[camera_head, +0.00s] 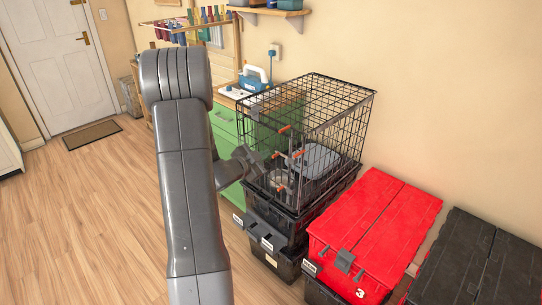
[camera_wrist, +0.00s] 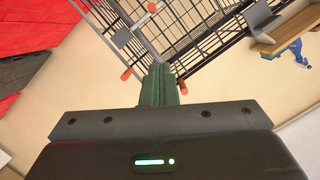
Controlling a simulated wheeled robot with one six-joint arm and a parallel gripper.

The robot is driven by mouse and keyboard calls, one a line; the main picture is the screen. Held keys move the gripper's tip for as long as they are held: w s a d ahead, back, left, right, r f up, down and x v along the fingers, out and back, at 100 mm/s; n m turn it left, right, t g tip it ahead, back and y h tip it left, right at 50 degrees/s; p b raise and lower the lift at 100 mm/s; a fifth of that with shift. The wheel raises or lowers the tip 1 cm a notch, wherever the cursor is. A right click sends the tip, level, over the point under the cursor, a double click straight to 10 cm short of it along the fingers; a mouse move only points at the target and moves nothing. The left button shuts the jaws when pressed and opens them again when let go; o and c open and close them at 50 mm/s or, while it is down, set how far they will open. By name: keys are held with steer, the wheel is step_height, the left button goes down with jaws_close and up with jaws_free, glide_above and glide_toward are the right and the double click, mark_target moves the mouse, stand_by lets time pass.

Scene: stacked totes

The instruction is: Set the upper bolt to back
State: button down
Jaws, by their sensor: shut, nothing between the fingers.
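A black wire crate (camera_head: 330,110) stands on stacked dark totes. Its front carries bolts with orange ends; an upper orange end (camera_head: 284,128) and a lower one (camera_head: 279,187) show in the head view. In the wrist view, orange ends show at the crate's wires (camera_wrist: 203,32): one left of my fingers (camera_wrist: 126,74) and one just right of the fingertips (camera_wrist: 181,86). I cannot tell for certain which belongs to the upper bolt. My gripper (camera_wrist: 159,70) is shut and empty, its green fingers close to the crate front. My arm hides part of the scene left of the crate.
A red-lidded tote (camera_head: 390,215) and a black-lidded tote (camera_head: 480,265) stand right of the crate. A green cabinet (camera_head: 226,135) is behind its left side, below a wall shelf (camera_head: 270,11). The wooden floor (camera_head: 90,215) at left is clear.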

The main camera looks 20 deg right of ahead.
steer(key=shift+v, duration=1.35)
steer(key=shift+w+d, duration=0.1)
steer(key=shift+d, duration=0.05)
